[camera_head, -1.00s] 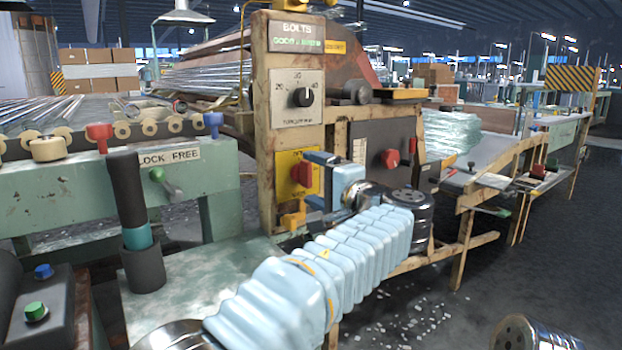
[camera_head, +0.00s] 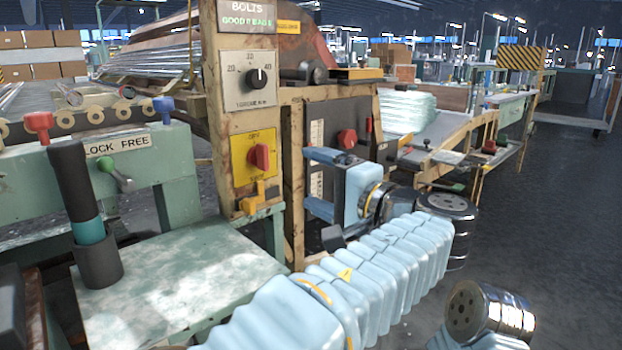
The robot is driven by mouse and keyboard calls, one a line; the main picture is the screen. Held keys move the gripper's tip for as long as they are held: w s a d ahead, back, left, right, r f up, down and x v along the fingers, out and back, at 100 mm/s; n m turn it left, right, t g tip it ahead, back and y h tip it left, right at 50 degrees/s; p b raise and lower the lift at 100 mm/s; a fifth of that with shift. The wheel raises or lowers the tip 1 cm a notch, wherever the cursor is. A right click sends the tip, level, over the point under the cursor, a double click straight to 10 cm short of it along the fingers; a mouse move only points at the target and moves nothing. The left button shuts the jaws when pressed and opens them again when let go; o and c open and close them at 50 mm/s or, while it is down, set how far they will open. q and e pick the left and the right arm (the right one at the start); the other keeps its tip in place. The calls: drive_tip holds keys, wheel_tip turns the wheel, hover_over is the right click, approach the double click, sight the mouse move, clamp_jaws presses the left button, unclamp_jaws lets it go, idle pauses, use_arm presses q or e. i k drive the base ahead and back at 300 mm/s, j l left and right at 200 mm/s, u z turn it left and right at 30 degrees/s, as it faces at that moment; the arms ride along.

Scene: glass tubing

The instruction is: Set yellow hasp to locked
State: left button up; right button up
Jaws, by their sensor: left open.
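The yellow hasp (camera_head: 254,198) sits at the lower end of the worn beige post, just below a yellow plate (camera_head: 240,166) with a red knob (camera_head: 259,157). Its exact lock position is too small to tell. My left gripper (camera_head: 309,180) is open and empty, its two blue fingers pointing left toward the post. It is to the right of the hasp and a little higher in the picture, with a visible gap between them. My right gripper is not in view.
A torque dial (camera_head: 256,78) is above the yellow plate. A dark panel with another red knob (camera_head: 347,139) stands behind my left gripper. The floor at right is open.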

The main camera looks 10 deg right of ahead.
sight(248, 205)
drive_tip(key=k+l, duration=0.8)
drive_tip(key=l, duration=0.1)
